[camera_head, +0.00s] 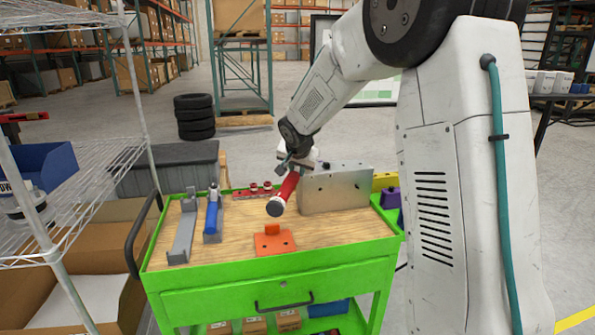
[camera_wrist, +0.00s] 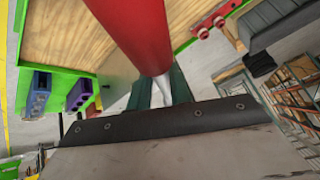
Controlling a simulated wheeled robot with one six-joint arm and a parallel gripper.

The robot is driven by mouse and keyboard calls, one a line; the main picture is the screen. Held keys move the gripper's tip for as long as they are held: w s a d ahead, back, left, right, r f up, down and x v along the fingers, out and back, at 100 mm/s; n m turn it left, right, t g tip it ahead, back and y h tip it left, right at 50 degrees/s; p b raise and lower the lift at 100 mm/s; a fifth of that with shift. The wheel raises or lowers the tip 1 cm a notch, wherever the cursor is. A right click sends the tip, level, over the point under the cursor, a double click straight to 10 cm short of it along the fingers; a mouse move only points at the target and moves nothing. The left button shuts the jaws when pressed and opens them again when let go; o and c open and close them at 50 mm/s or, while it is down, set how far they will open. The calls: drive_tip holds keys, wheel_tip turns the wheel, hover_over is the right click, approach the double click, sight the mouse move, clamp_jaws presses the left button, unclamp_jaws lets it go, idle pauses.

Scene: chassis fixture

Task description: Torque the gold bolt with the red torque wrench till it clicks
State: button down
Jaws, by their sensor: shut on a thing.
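My gripper (camera_head: 292,165) is shut on the red torque wrench (camera_head: 287,188), held tilted in the air above the cart top, in front of the metal chassis box (camera_head: 335,190). In the wrist view the wrench's thick red handle (camera_wrist: 140,28) runs up out of the picture, and its silver shaft passes between my gripper's fingers (camera_wrist: 162,90). The wrench's grey round end points down and toward the camera in the head view. I cannot make out the gold bolt in either view, and cannot tell whether the wrench's far end touches anything.
On the wooden top of the green cart (camera_head: 280,279) stand a grey holder (camera_head: 183,232), a blue tool in a holder (camera_head: 212,215), an orange bracket (camera_head: 274,242) and a red rack (camera_head: 242,194). A purple block (camera_head: 390,198) sits at the right. A wire shelf stands left.

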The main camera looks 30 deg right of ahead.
drive_tip(key=shift+r, duration=3.25)
